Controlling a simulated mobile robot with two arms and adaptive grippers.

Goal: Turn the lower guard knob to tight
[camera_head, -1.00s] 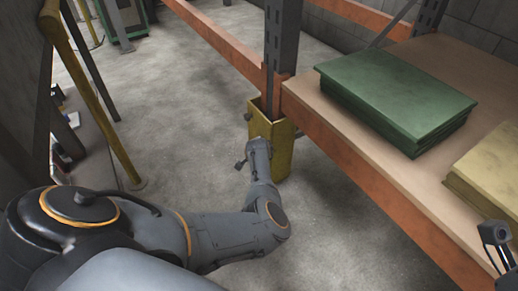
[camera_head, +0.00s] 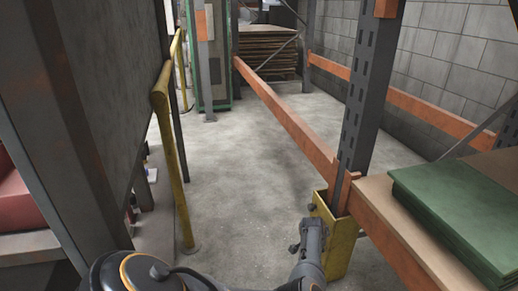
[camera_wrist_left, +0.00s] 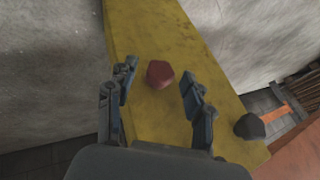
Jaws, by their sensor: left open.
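The yellow guard (camera_head: 338,246) stands around the foot of the grey rack post. In the left wrist view the guard (camera_wrist_left: 165,38) runs diagonally, with a dark red knob (camera_wrist_left: 160,74) and a dark grey knob (camera_wrist_left: 249,127) on its face. The grey knob is nearer the orange beam, so the red one appears to be the lower. My left gripper (camera_wrist_left: 158,80) is open, with its fingers on either side of the red knob. Contact cannot be told. In the head view my left arm hides the red knob; the upper knob (camera_head: 312,207) shows. My right gripper is out of view.
The rack shelf (camera_head: 376,208) with green boards (camera_head: 455,215) is at the right, edged by an orange beam (camera_head: 390,250). A yellow rail (camera_head: 172,150) and a grey upright stand at the left. The concrete floor (camera_head: 235,185) between them is clear.

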